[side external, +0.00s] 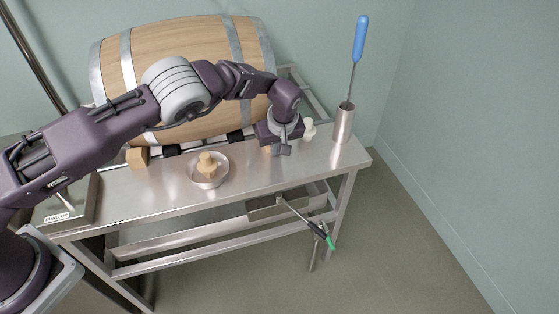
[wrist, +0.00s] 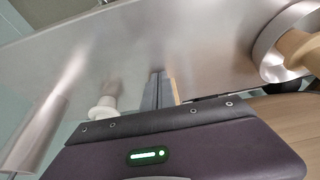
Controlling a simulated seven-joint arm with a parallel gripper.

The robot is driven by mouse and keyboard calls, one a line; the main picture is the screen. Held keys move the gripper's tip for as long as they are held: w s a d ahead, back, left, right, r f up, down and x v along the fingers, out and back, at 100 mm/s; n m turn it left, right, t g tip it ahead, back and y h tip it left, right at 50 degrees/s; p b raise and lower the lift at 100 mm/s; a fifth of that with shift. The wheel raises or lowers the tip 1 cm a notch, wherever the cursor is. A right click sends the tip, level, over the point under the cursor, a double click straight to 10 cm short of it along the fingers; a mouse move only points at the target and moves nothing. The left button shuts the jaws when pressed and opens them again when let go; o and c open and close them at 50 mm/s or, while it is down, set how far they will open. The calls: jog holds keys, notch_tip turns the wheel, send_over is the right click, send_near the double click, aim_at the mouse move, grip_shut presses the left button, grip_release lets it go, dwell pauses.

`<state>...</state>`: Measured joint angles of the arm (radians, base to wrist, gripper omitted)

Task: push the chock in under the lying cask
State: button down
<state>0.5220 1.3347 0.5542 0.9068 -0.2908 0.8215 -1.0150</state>
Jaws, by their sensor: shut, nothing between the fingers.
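The wooden cask (side external: 185,50) with grey metal hoops lies on its side along the back of the steel bench (side external: 245,171). A tan wooden chock (side external: 267,150) shows only in part beside my gripper (side external: 284,151), near the cask's right end. In the wrist view the chock (wrist: 175,92) is a thin tan strip just right of my gripper's fingers (wrist: 158,88). My gripper is shut and empty, low over the bench. I cannot tell whether it touches the chock. Another wooden chock (side external: 138,158) stands at the cask's lower left.
A steel bowl (side external: 209,181) with wooden bungs (side external: 207,163) stands left of my gripper. A white stopper (side external: 309,129) and a steel cup (side external: 343,124) holding a blue-handled tool (side external: 360,42) stand to its right. The bench front between bowl and right edge is clear.

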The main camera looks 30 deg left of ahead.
jog(key=shift+w+a, duration=1.9)
jog(key=shift+a, duration=0.05)
jog(key=shift+s+d, duration=1.8)
